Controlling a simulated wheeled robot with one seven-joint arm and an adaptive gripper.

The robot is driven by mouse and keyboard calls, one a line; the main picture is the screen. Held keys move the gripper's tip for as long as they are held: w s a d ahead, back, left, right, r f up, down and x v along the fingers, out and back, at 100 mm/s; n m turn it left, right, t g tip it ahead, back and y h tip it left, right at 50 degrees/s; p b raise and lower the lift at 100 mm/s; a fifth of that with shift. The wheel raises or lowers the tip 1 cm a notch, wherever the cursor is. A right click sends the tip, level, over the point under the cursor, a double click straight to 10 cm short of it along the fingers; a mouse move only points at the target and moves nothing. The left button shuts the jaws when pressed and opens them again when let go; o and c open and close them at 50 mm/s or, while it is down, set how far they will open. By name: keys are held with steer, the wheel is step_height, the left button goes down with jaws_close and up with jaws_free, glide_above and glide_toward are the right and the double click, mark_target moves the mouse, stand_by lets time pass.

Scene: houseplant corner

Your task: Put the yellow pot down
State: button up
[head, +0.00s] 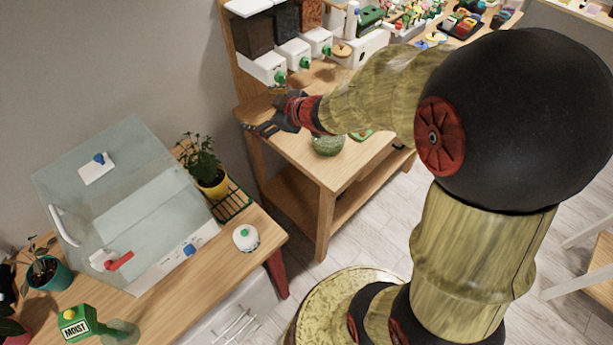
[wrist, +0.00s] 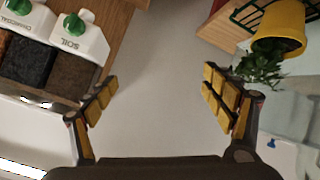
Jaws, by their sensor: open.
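The yellow pot (head: 214,187) holds a leafy green plant (head: 198,152) and stands upright at the green wire rack (head: 235,206), beside the glass case. The pot also shows at the upper right of the wrist view (wrist: 282,28), with its plant below it in the picture. My gripper (head: 262,123) is open and empty, up and to the right of the pot in the head view, near the shelf unit. In the wrist view its two yellow-padded fingers (wrist: 160,96) are wide apart, with only bare wall between them. The pot is clear of both fingers.
A glass case (head: 130,200) fills much of the left table. A white round container (head: 246,237) stands in front of the rack. Soil dispensers (head: 265,68) line the shelf unit, and a green bowl (head: 328,144) sits on its top. A gap separates the two tables.

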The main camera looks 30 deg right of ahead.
steer(key=s+d+r+m+g+h, duration=0.1)
steer(key=s+d+r+m+h, duration=0.25)
steer(key=s, duration=0.25)
steer(key=s+d+r+m+g+h, duration=0.1)
steer(key=s+d+r+m+h, duration=0.15)
steer(key=s+r, duration=0.3)
steer(key=s+a+f+m+g+y, duration=0.1)
steer(key=s+a, duration=0.3)
steer(key=s, duration=0.5)
steer(key=s+a+f+m+g+y, duration=0.1)
steer(key=s+a, duration=0.3)
steer(key=s, duration=0.5)
steer(key=shift+s+a+m+g, duration=0.3)
steer(key=shift+s+g, duration=0.05)
steer(key=shift+g, duration=0.55)
